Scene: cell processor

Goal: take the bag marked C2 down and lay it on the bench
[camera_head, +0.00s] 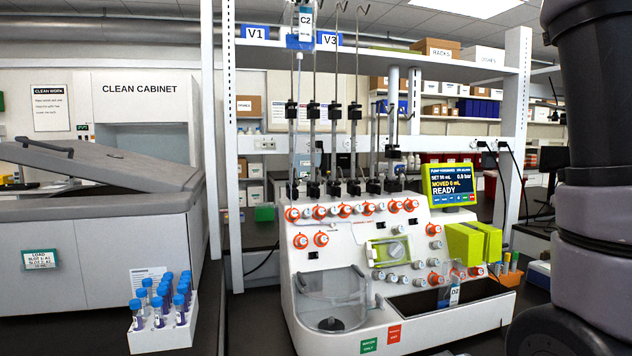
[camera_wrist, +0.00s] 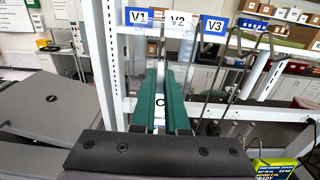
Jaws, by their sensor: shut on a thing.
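The bag marked C2 (camera_head: 305,22) is at the top of the head view, in front of the rail between the V1 and V3 signs. It is clear with a white label, and its top is cut off by the frame edge. In the wrist view my gripper (camera_wrist: 161,85) has two green fingers closed on the bag. Part of its white label with a "C" (camera_wrist: 159,103) shows between them. The fingers hide most of the bag there. I cannot tell whether the bag still hangs on its hook. My gripper is outside the head view.
Tall hooked rods rise from the white processor (camera_head: 340,235) below the bag. A bag marked D2 (camera_head: 454,294) sits at the processor's dark front tray. A rack of blue-capped tubes (camera_head: 150,341) stands at the left. A grey machine with a raised lid (camera_head: 110,235) is further left.

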